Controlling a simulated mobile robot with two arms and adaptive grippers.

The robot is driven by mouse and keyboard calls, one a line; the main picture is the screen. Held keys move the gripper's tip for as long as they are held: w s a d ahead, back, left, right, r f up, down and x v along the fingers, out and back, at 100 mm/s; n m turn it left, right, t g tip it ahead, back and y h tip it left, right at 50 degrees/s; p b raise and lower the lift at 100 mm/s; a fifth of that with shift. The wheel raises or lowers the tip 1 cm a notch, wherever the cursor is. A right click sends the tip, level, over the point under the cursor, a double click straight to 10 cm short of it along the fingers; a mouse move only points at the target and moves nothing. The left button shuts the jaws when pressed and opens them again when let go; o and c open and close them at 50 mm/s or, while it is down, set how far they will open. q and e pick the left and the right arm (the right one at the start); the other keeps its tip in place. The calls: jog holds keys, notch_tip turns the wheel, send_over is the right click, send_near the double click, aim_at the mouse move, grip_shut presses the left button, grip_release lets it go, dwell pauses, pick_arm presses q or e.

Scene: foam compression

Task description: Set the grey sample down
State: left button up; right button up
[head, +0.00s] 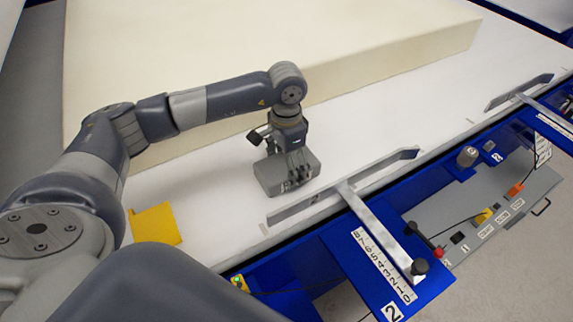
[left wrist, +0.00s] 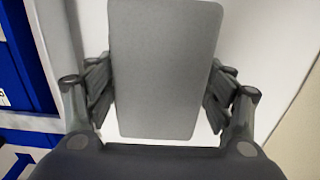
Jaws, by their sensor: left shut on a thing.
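The grey sample (head: 266,178) is a flat-topped grey block with rounded corners, low at the white table surface (head: 362,122). In the head view I cannot tell whether its underside touches the table. My left gripper (head: 298,172) comes down from above and is shut on it. In the left wrist view the sample (left wrist: 167,70) fills the middle, with fingers of my left gripper (left wrist: 160,92) on both sides of it. My right gripper is not in view.
A large cream foam block (head: 330,40) lies behind the gripper. A metal bracket (head: 290,210) with a numbered scale (head: 384,262) stands in front of the sample. A yellow square (head: 155,224) lies to the left.

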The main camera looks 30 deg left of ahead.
pick_arm(q)
jog(key=shift+f+b, duration=0.2)
jog(key=shift+b, duration=0.1)
jog(key=o, duration=1)
jog(key=shift+c, duration=0.2)
jog(key=shift+r+p, duration=0.3)
jog(key=shift+p, duration=0.1)
notch_tip(320, 180, up, 12)
jog(key=p, duration=0.5)
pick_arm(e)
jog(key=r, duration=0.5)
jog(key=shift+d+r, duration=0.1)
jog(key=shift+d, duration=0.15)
pick_arm(q)
jog(key=shift+f, duration=0.1)
